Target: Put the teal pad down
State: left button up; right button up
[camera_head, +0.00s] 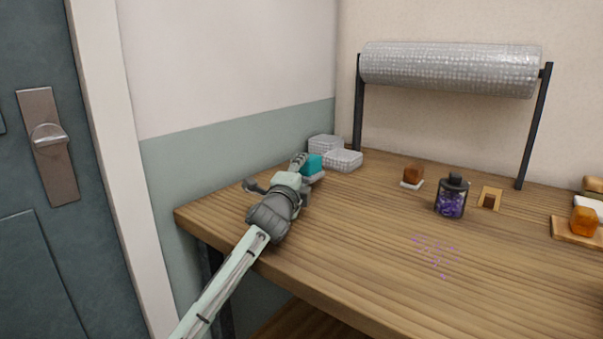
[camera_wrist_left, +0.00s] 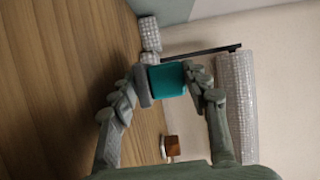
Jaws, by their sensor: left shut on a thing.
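The teal pad (camera_head: 314,163) is a small teal block near the left back of the wooden table. It also shows in the left wrist view (camera_wrist_left: 167,81), between the two fingertips. My left gripper (camera_head: 307,170) is shut on it. A grey piece (camera_wrist_left: 141,86) lies against the pad's table-facing side; I cannot tell whether the pad touches the table. The gripper's fingers partly hide the pad in the head view. My right gripper is not in view.
Wrapped blocks (camera_head: 343,160) sit just behind the pad. A brown cube (camera_head: 413,174), a dark jar (camera_head: 451,199), a small tan stand (camera_head: 490,198) and an amber cube (camera_head: 583,221) stand farther right. A bubble-wrap roll (camera_head: 450,70) hangs behind. The table's (camera_head: 370,235) front middle is mostly clear.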

pick_arm(q)
jog(key=shift+f, duration=0.6)
jog(key=o, duration=0.8)
jog(key=shift+c, duration=0.2)
jog(key=shift+o, duration=0.7)
jog(key=shift+f, duration=0.15)
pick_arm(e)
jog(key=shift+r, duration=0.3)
